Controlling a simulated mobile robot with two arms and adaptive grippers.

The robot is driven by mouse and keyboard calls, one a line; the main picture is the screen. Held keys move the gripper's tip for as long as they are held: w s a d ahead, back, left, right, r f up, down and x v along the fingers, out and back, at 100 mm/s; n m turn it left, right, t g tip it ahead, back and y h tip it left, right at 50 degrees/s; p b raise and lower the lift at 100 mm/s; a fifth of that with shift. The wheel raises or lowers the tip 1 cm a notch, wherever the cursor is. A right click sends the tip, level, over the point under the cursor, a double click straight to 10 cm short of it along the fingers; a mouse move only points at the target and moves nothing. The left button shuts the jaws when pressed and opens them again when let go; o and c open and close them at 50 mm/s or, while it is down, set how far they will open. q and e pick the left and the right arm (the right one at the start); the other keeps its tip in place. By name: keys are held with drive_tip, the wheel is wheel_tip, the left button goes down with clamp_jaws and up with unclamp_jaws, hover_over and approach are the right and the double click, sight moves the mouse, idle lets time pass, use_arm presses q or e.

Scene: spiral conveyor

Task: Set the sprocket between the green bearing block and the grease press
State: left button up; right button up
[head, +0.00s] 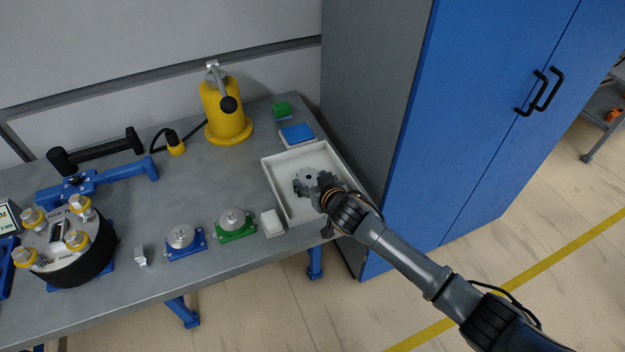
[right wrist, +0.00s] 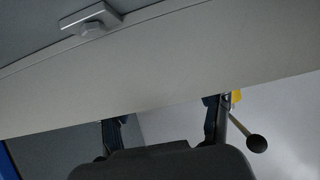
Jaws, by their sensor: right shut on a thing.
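The sprocket (head: 311,174), a grey toothed disc, shows over the white tray (head: 272,184) at the table's right end. My right gripper (head: 312,186) is shut on it and covers part of it. I cannot tell whether the sprocket touches the tray floor. The green bearing block (head: 236,226) with its round grey top sits at the table's front edge, left of the tray. The yellow grease press (head: 226,112) with a black-knobbed lever stands at the back. Its knob also shows in the right wrist view (right wrist: 257,143). My left gripper is not in view.
A blue bearing block (head: 185,243) sits left of the green one; a small white box (head: 271,223) sits to its right. Green (head: 282,108) and blue (head: 297,133) items lie behind the tray. A tall cabinet (head: 385,90) borders the table's right. The table between press and green block is bare.

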drive_tip(key=shift+f, duration=0.2)
drive_tip(key=o, duration=1.2)
drive_tip(key=shift+o, duration=0.2)
